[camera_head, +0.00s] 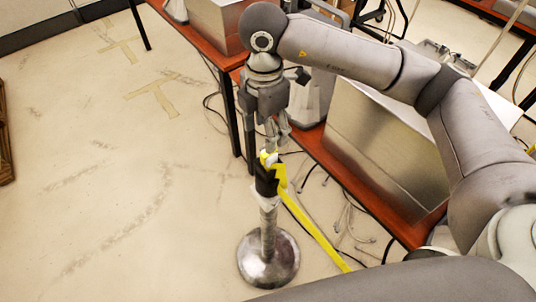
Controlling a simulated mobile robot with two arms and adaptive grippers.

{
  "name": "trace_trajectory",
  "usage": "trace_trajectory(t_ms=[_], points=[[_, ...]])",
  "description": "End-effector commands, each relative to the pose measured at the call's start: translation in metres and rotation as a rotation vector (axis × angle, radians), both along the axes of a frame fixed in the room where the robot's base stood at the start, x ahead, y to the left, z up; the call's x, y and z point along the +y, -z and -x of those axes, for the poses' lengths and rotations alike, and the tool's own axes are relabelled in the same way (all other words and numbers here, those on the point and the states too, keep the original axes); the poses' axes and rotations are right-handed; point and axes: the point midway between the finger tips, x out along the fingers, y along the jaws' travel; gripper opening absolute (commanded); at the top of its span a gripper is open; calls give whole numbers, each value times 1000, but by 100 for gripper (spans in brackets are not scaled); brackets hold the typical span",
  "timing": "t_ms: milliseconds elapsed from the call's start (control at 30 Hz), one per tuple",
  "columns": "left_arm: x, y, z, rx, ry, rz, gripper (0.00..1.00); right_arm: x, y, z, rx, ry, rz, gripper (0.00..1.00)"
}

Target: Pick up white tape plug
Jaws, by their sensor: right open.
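A small white piece, apparently the white tape plug (268,158), sits at the top of a belt post (268,225) with a black head (265,182). A yellow tape (314,232) runs from the head down to the lower right. My right gripper (277,142) points down just above the white piece, with its fingers open. The fingertips are very close to it; I cannot tell whether they touch. The fingers and yellow tape partly hide the plug. My left gripper is not in view.
The post stands on a round metal base (268,259) on the floor. A red-brown table (330,172) with a large metal box (385,140) is to the right. Cables (345,215) lie on the floor beneath it. The floor (100,190) at left is largely clear.

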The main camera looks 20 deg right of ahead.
Motion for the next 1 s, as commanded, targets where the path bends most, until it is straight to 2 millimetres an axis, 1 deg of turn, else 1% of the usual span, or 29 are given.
trace_trajectory(t_ms=[33, 100, 267, 367, 533, 600, 667, 767, 933, 967, 1000], points=[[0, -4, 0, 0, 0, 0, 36, 0, 8, 2, 5, -2, 0, 56], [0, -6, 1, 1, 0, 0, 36, 0, 19, 1, 5, -1, -1, 56], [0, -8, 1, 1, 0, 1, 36, 1, 33, 1, 2, -3, -3, 56], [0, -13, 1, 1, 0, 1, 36, 0, 40, 3, 5, -3, -4, 56], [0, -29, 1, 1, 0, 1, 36, -2, 64, 7, 7, -4, -4, 56], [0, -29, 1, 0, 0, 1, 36, -1, 75, 6, 5, -3, -5, 56], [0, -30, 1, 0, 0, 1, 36, -1, 81, 6, 4, -4, -5, 56], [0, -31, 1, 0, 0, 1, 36, -1, 86, 6, 2, -5, -6, 56], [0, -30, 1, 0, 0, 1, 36, -1, 87, 6, 1, -5, -6, 56], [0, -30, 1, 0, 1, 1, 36, -1, 87, 6, 1, -5, -6, 55], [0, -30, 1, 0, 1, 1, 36, -1, 86, 6, 1, -5, -6, 50]])
